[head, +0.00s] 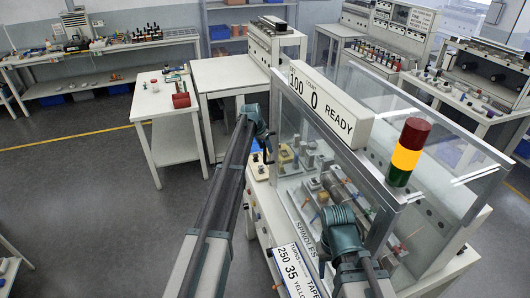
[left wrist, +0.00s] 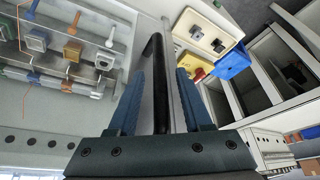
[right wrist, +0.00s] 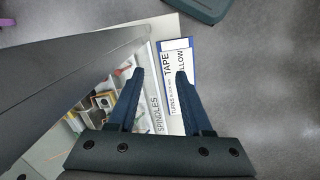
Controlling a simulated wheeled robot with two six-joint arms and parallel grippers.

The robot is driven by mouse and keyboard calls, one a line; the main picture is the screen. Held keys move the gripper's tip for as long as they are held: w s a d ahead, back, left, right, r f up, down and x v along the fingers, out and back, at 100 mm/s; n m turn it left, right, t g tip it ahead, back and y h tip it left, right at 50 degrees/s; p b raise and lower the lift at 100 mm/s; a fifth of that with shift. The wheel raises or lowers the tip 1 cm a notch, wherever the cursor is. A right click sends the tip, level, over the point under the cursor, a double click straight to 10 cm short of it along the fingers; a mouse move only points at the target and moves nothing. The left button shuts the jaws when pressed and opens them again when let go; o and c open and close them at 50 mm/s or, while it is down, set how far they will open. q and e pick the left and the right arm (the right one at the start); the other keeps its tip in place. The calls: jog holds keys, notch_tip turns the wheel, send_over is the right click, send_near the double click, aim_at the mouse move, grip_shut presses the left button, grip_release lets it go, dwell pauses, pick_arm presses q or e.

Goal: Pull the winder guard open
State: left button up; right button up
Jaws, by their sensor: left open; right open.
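The winder guard (head: 300,130) is a clear panel in a grey frame on the front of the winder, below the READY display. Its black bar handle (left wrist: 154,75) stands between the fingers of my left gripper (left wrist: 158,95) in the left wrist view. That gripper is open, with a finger on each side of the handle; I cannot tell if either touches it. In the head view my left gripper (head: 264,150) is at the guard's left end. My right gripper (head: 338,222) is open and empty above the front edge, over the SPINDLES label (right wrist: 156,115) in the right wrist view.
A TAPE card (head: 292,272) lies at the winder's front edge. A red, yellow and green light tower (head: 408,152) stands at the right. The floor (head: 90,210) at left is clear.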

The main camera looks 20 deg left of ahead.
pick_arm(q)
jog(key=shift+c, duration=0.3)
grip_shut()
dwell(1.2)
